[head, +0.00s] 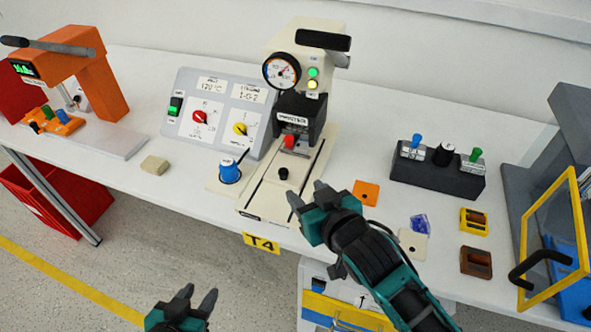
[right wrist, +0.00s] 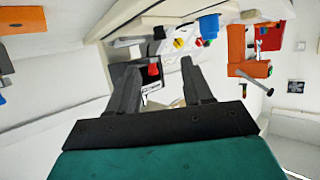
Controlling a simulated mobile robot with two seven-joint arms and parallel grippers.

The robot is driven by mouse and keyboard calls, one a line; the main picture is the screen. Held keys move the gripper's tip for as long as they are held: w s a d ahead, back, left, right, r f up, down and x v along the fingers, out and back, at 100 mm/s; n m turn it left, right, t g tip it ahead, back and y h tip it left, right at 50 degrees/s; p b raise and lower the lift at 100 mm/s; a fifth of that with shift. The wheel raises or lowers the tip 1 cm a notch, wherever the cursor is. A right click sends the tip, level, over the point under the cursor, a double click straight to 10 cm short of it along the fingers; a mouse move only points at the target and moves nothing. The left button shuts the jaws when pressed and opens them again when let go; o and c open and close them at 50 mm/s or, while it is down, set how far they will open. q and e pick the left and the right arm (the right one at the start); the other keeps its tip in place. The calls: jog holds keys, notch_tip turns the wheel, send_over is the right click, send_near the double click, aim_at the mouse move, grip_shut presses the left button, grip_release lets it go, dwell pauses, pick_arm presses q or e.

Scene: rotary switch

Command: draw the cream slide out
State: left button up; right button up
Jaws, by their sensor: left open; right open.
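The cream press (head: 290,50) stands at the back middle of the table, with a dial, lamps and a black lever. From its base a cream slide (head: 268,200) runs toward the table's front edge, with a small black knob (head: 283,173) on it. A red part (head: 290,141) sits at the slide's inner end, under the black press head. My right gripper (head: 308,194) is open and empty, just right of the slide's front end and apart from the knob. My left gripper (head: 198,294) is open and empty, low in front of the table. The right wrist view shows the red part (right wrist: 153,69) between the fingers.
A grey control panel (head: 220,110) and a blue knob (head: 229,172) stand left of the slide. An orange plate (head: 366,192), a black block with several knobs (head: 437,176) and a yellow-framed door (head: 552,240) lie to the right. An orange press (head: 85,70) is at far left.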

aim_at(284, 173)
jog(key=b+x, duration=0.1)
jog(key=x, duration=0.9)
jog(key=shift+a+f, duration=0.1)
jog(key=shift+a, duration=0.05)
jog(key=shift+w+a+f+b, duration=0.2)
jog(key=shift+w+b, duration=0.1)
jog(key=shift+w, duration=0.25)
jog(key=c, duration=0.9)
grip_shut()
